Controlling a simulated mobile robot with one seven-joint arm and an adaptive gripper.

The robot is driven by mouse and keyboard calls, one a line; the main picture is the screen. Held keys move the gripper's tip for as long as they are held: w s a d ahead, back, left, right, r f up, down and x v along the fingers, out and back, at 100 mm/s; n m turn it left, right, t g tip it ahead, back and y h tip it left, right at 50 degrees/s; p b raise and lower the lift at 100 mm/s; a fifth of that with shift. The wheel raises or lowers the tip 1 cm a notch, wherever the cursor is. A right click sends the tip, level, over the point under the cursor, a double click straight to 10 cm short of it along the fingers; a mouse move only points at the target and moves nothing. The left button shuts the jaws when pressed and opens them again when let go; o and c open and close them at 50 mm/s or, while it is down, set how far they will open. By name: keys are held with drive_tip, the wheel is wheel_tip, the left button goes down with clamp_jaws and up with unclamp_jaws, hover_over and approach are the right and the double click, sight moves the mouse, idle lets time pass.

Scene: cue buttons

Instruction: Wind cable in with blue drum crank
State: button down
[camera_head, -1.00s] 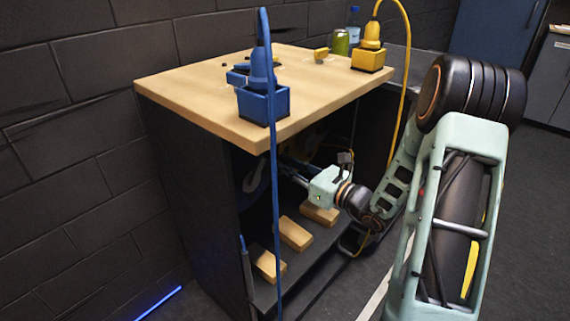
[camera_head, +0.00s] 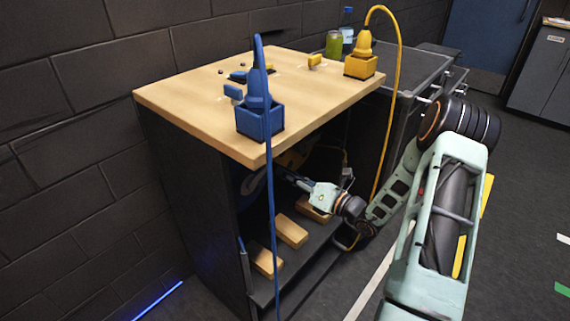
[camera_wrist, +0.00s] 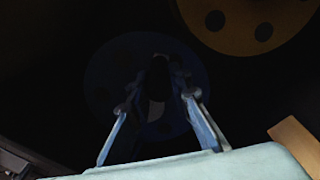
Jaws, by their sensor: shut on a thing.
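The blue drum (camera_head: 253,182) is in the dark left part of the open cabinet under the wooden top, mostly hidden by the tabletop and shadow. In the wrist view the blue drum (camera_wrist: 98,78) is a dim disc straight ahead. My gripper (camera_wrist: 160,85) is shut on a dark upright handle in front of it, which I take to be the crank. In the head view my gripper (camera_head: 288,174) reaches into the cabinet from the right. The blue cable (camera_head: 271,210) hangs from the blue plug (camera_head: 257,90) in its blue box on the tabletop.
A yellow drum (camera_wrist: 250,22) stands at upper right in the wrist view. A yellow plug (camera_head: 364,46) with its cable is at the tabletop's right corner. Several wooden blocks (camera_head: 291,231) lie on the cabinet floor below my arm. A brick wall (camera_head: 60,130) stands at left.

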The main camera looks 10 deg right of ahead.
wheel_tip(320, 180, down, 8)
drive_tip(key=m+p, duration=0.3)
drive_tip(key=m, duration=0.5)
drive_tip(key=shift+s+a+m, duration=0.3)
drive_tip(key=shift+s, duration=0.05)
drive_tip(key=shift+a+f, duration=0.1)
drive_tip(key=c, duration=1.9)
unclamp_jaws()
drive_tip(key=shift+o, duration=0.7)
drive_tip(key=shift+r, duration=0.2)
drive_tip(key=v, duration=1.2)
